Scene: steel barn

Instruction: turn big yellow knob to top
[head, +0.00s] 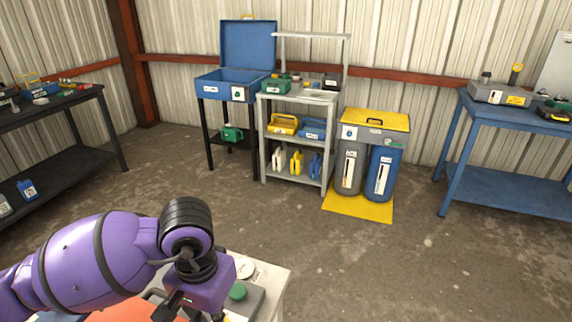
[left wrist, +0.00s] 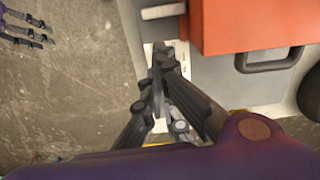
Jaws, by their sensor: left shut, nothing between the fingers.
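The big yellow knob is not plainly visible. Only slivers of yellow (left wrist: 155,145) show behind my left gripper in the left wrist view, and I cannot tell whether they belong to it. My left gripper (left wrist: 158,52) is shut and empty, its fingertips together over the edge of a light grey panel (left wrist: 225,75). I cannot tell whether it touches the panel. In the head view my purple left arm hides much of the bench unit (head: 270,278), where a green knob (head: 237,291) shows. A dark, fingered part, seemingly my right gripper (left wrist: 45,31), is at the top left of the wrist view.
An orange-red box (left wrist: 250,22) and a dark handle (left wrist: 268,62) stand beside my left gripper. Beyond open concrete floor are a grey shelf (head: 292,97), yellow-lidded bins (head: 375,119), a blue table (head: 520,118) and a black table (head: 85,97).

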